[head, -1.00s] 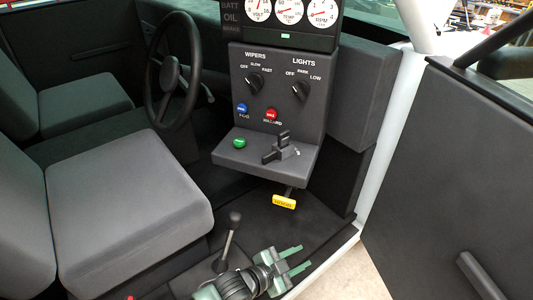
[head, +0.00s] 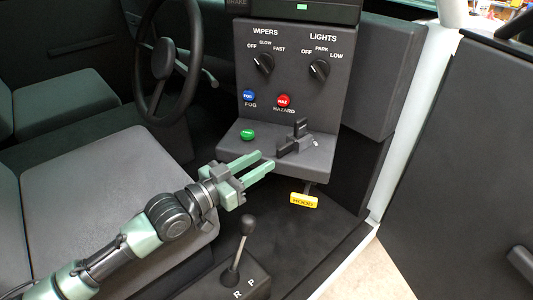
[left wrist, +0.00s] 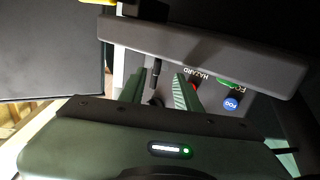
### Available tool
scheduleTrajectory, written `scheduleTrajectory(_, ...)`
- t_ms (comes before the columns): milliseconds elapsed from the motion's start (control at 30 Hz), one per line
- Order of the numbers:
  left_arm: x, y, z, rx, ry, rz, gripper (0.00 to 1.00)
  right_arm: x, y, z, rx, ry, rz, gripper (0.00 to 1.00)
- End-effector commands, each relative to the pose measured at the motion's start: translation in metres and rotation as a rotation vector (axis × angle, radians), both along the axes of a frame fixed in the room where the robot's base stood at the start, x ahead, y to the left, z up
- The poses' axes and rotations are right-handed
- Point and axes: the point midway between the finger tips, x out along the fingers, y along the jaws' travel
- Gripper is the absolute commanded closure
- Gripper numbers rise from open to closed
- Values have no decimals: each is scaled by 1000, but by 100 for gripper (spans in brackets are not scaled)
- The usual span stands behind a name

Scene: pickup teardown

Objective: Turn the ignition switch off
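The ignition switch (head: 297,138) is a black key-like lever on a dark base. It stands on the small ledge (head: 238,150) at the bottom of the dash panel, right of a green button (head: 247,135). Its lever stands up, and the marks beside it are too small to read. My left gripper (head: 267,160) is at the ledge's front left edge, its green fingers apart and empty, pointing toward the switch. The left wrist view shows the two open fingers (left wrist: 161,88) near the ledge's underside or edge; I cannot tell if they touch it. My right gripper is not in view.
Above are the wipers knob (head: 263,64), lights knob (head: 319,69), blue fog button (head: 249,96) and red hazard button (head: 283,101). A yellow hood handle (head: 304,200) hangs below the ledge. A gear lever (head: 240,248) rises from the floor. The seat (head: 110,190) and steering wheel (head: 160,60) are left.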

Motion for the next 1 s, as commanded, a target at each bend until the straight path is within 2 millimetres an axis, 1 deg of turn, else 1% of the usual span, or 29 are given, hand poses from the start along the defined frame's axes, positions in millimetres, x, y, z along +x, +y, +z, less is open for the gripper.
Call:
scheduleTrajectory(167, 17, -18, 4, -4, -1, -2, 67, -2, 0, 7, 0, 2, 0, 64)
scheduleTrajectory(300, 33, -34, 3, -3, 0, -1, 67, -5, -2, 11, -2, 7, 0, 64)
scheduleTrajectory(433, 45, -46, 2, 0, 0, -1, 67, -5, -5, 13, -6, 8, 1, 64)
scheduleTrajectory(600, 52, -53, 1, 0, 0, -1, 67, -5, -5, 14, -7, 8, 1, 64)
scheduleTrajectory(833, 53, -54, 0, 1, -1, -1, 67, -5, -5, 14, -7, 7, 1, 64)
scheduleTrajectory(867, 53, -54, 0, 1, -1, -1, 70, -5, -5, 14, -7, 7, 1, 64)
scheduleTrajectory(900, 53, -54, 0, 1, -1, -1, 81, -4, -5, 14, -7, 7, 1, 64)
scheduleTrajectory(967, 53, -54, 0, 1, -1, -1, 98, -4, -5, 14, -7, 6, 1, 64)
scheduleTrajectory(1000, 52, -54, 0, 1, -1, -1, 100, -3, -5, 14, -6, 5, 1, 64)
